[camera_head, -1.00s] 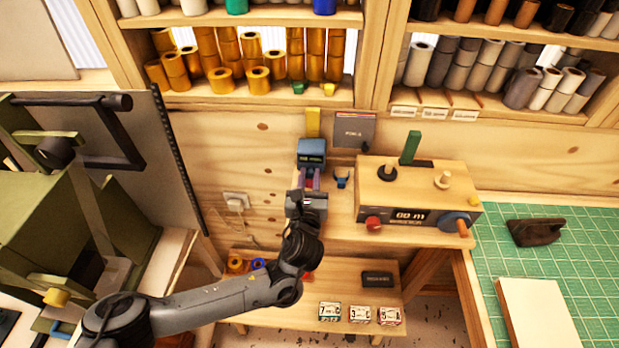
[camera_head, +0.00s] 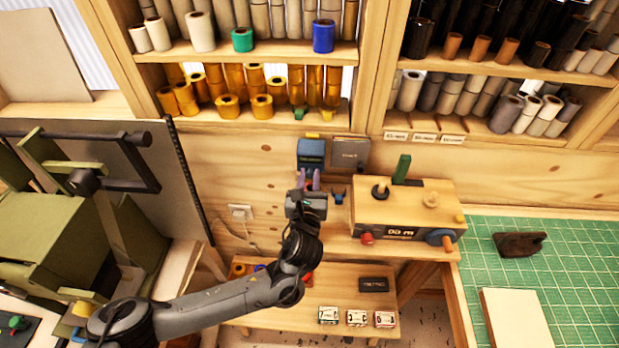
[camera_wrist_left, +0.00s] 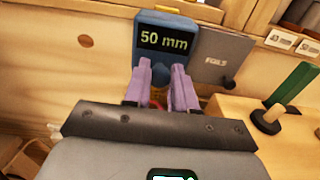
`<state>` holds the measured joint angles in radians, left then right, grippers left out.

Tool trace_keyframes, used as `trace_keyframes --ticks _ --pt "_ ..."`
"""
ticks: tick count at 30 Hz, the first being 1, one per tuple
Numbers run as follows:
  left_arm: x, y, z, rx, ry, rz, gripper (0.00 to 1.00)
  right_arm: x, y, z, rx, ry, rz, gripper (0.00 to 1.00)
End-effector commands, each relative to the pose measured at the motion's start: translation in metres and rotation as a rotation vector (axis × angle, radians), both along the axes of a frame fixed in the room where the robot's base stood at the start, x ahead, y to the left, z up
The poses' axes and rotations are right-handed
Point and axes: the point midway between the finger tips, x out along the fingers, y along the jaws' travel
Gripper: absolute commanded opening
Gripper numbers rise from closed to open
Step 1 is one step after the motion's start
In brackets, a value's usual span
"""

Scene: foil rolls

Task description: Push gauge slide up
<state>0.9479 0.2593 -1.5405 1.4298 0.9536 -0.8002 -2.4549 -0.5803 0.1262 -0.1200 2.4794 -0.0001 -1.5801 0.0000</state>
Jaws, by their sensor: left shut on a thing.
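The gauge slide is a blue block (camera_head: 311,153) on the wall behind the bench. In the left wrist view the slide (camera_wrist_left: 166,42) has a dark display reading "50 mm". A short bit of the yellow gauge bar (camera_head: 312,135) shows above it. My left gripper (camera_head: 309,176) is at the slide's lower end, its purple fingers pointing up at it. In the left wrist view the left gripper (camera_wrist_left: 163,75) is shut on the slide's lower part, which shows between the fingertips. The exact contact is partly hidden by the fingers. My right gripper is not in view.
A grey sign (camera_head: 350,152) is right of the slide. A wooden box with knobs and a display (camera_head: 405,212) stands on the bench to the right. A shelf with golden rolls (camera_head: 262,106) is above. A lower shelf (camera_head: 340,285) holds small labelled cards.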

Motion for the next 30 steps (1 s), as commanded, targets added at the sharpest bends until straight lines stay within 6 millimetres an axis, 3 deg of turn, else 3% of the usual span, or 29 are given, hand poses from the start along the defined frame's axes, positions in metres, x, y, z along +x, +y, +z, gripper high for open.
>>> trace_keyframes --ticks 1,6,19,30 --pt "0.001 -0.001 0.007 -0.011 -0.012 -0.002 0.27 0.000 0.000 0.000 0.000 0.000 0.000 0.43" --pt "0.000 -0.001 0.006 -0.010 -0.010 -0.002 0.50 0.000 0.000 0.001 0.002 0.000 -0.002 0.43" --pt "-0.009 -0.001 0.003 -0.007 -0.007 -0.003 0.50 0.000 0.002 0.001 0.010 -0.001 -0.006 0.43" --pt "-0.068 0.003 0.004 -0.011 -0.004 -0.005 0.50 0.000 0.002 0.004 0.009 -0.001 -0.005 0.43"
